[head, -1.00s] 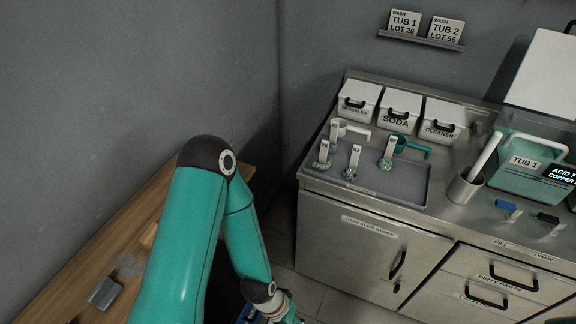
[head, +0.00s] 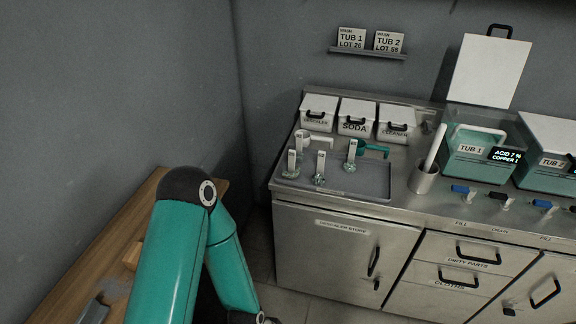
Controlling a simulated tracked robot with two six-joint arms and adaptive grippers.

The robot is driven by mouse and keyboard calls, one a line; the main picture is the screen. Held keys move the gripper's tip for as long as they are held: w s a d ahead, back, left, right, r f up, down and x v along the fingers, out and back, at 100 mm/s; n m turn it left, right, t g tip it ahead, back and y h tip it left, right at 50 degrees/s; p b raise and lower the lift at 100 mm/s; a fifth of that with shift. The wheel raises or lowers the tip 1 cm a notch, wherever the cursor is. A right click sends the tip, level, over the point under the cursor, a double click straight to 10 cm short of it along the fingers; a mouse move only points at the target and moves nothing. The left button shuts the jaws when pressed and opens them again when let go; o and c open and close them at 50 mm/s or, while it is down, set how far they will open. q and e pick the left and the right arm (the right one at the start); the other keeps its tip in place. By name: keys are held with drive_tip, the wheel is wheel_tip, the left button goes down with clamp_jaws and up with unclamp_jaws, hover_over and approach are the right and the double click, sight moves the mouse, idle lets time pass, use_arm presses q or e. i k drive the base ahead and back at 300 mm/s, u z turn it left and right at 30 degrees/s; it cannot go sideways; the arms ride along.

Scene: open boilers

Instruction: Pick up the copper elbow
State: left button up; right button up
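I cannot make out a copper elbow in the head view. My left arm crosses the lower left of the head view, and its gripper is below the picture edge. My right gripper is also out of view. A drawer (head: 461,253) marked "DIRTY PARTS" is shut in the steel cabinet. Tub 1 (head: 470,163) has its white lid (head: 491,70) raised, and its inside is hidden. Its display reads acid and copper.
A steel counter holds a grey tray (head: 345,188) with several tagged items, white lidded bins (head: 356,116), a metal cup (head: 424,178) and tub 2 (head: 540,170). A wooden bench (head: 140,225) with a grey metal piece (head: 93,312) stands at left.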

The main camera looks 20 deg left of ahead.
sight(293, 172)
drive_tip(key=i, duration=0.85)
drive_tip(key=u, duration=0.2)
drive_tip(key=k, duration=0.9)
drive_tip(key=z, duration=0.2)
drive_tip(key=i, duration=0.9)
